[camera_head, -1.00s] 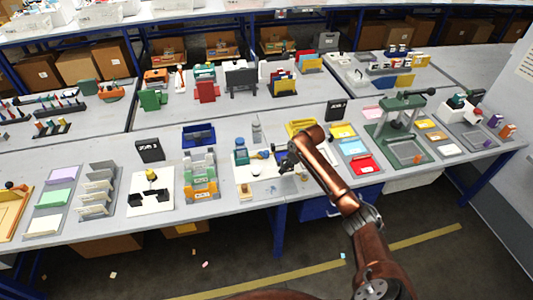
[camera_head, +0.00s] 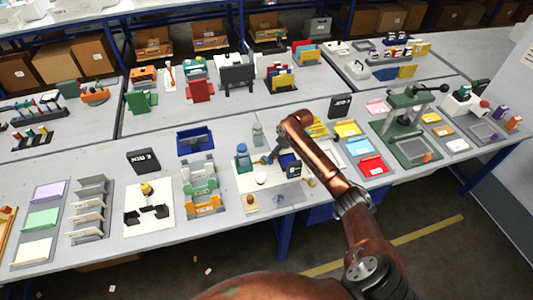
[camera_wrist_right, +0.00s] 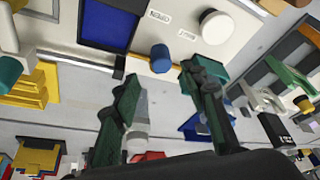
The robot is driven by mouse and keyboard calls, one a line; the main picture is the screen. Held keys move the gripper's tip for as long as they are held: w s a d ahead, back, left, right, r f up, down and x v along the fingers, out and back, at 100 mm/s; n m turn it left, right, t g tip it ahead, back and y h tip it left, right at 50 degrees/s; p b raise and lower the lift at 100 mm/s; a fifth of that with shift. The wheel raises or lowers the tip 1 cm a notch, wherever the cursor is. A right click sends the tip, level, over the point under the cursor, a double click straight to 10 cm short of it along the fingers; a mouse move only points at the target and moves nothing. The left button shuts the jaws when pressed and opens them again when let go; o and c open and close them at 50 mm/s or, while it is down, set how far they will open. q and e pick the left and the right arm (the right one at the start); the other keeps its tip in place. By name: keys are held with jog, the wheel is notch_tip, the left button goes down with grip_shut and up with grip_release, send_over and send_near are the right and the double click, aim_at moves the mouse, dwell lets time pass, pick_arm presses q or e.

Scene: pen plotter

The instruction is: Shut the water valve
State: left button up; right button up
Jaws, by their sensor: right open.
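A white panel (camera_head: 240,196) lies on the near bench, with a dark screen (camera_head: 291,168) and a white round knob (camera_head: 262,179). In the right wrist view the panel shows the blue screen (camera_wrist_right: 107,24), the white knob (camera_wrist_right: 216,27) and a small blue knob (camera_wrist_right: 161,58). I cannot tell for sure which part is the water valve. My right gripper (camera_head: 272,156) is over the back of the panel. In its wrist view, the open gripper (camera_wrist_right: 160,84) has its green-grey fingers apart on either side below the blue knob, with nothing held. My left gripper is out of view.
A teal-capped bottle (camera_head: 242,155) stands at the panel's back left, and a grey bottle (camera_head: 258,134) behind it. Coloured holders (camera_head: 201,186) are to the left. A red tray (camera_head: 372,165) and a green press (camera_head: 408,120) are to the right.

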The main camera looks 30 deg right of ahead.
jog(key=x, duration=0.6)
jog(key=shift+w+a+f+b, duration=0.25)
jog(key=shift+f+b, duration=0.05)
jog(key=shift+b, duration=0.05)
jog(key=shift+f, duration=0.35)
jog(key=c, duration=0.8)
grip_shut()
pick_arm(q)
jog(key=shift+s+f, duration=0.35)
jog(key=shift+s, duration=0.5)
